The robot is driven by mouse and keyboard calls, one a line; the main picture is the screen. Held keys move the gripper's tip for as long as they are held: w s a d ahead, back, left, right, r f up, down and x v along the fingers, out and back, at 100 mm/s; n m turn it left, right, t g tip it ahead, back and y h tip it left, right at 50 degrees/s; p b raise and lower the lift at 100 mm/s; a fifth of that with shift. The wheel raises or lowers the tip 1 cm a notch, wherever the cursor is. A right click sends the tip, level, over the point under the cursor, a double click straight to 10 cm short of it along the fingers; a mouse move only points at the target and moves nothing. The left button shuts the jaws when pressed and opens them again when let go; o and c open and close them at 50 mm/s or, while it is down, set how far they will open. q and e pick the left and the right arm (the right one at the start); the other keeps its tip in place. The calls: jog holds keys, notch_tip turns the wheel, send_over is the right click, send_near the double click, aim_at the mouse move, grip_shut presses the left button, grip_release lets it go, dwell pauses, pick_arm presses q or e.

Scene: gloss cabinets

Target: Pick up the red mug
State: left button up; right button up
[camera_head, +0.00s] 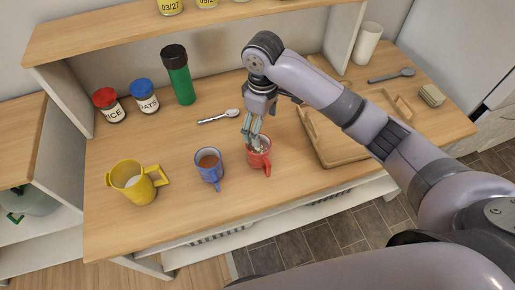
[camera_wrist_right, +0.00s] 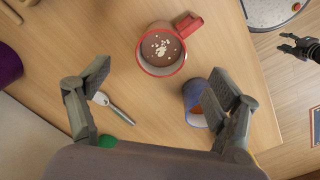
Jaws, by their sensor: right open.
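The red mug (camera_head: 264,161) stands upright on the wooden counter near its front edge, its handle toward the front. In the right wrist view the red mug (camera_wrist_right: 146,66) holds a brown drink with white bits. My right gripper (camera_head: 252,133) is just above and behind the mug in the head view, pointing down. In the right wrist view my right gripper (camera_wrist_right: 160,76) has its fingers wide apart with nothing between them, and the mug is beyond the fingertips. A dark gripper, seemingly my left gripper (camera_wrist_right: 284,43), is empty with its fingers apart, away from the mug.
A blue mug (camera_head: 209,173) stands close left of the red mug, and a yellow mug (camera_head: 132,186) farther left. A spoon (camera_head: 218,118) lies behind. A wooden tray (camera_head: 335,155) is to the right. A green bottle (camera_head: 180,83) and the jars (camera_head: 108,106) stand at the back.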

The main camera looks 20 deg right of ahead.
aim_at(261, 155)
jog(key=f, duration=0.8)
jog(key=shift+s+f+p, duration=0.2)
jog(key=shift+f+p, duration=0.15)
jog(key=shift+p, duration=0.05)
jog(key=shift+f, duration=0.85)
jog(key=f, duration=0.2)
jog(key=f+p, duration=0.1)
jog(key=f, duration=0.1)
jog(key=shift+w+a+f, duration=0.15)
jog(key=shift+w+f, duration=0.05)
jog(key=shift+f, duration=0.25)
pick_arm(q)
jog(key=shift+s+r, duration=0.95)
jog(key=shift+s, duration=0.05)
pick_arm(e)
jog(key=shift+c, duration=0.4)
jog(key=c, duration=1.5)
